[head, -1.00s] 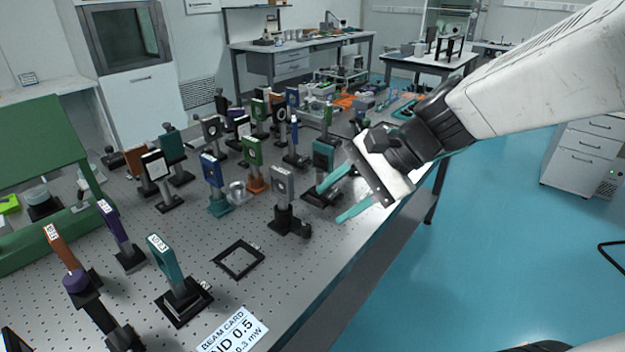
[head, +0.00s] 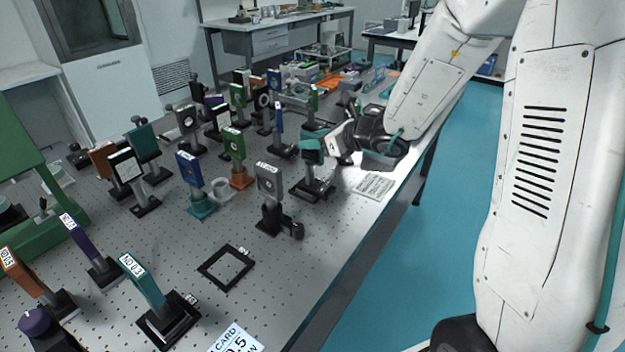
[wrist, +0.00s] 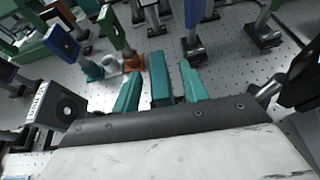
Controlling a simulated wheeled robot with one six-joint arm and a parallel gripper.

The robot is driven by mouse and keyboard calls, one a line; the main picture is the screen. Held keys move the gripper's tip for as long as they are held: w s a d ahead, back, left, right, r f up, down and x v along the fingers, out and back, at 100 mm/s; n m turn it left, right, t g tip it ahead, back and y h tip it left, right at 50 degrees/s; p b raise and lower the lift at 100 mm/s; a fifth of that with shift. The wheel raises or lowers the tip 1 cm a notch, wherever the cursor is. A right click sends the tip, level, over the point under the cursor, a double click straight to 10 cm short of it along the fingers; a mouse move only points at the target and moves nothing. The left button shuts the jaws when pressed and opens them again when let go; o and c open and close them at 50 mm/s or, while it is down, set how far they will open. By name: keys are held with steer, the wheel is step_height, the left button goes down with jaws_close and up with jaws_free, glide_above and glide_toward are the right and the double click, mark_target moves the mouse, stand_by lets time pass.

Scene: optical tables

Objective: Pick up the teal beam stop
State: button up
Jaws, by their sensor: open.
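The teal beam stop (head: 311,152) stands upright on a post with a black base near the table's right edge in the head view. My gripper (head: 325,138) is at its upper part, reaching in from the right. In the wrist view the beam stop (wrist: 160,80) shows as a teal block between the two teal fingers of my gripper (wrist: 161,84). The fingers are open, one on each side, with a visible gap at the left finger. The post and base are mostly hidden in the wrist view.
A grey mounted plate (head: 269,181) stands close by, front left of the beam stop. A green plate on an orange base (head: 240,177) and a blue plate (head: 189,168) stand farther left. A printed card (head: 374,186) lies to the right. A flat black frame (head: 226,267) lies in front.

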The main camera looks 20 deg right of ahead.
steer(key=shift+x, duration=1.25)
jaws_close()
steer(key=shift+r, duration=0.1)
stand_by(0.3)
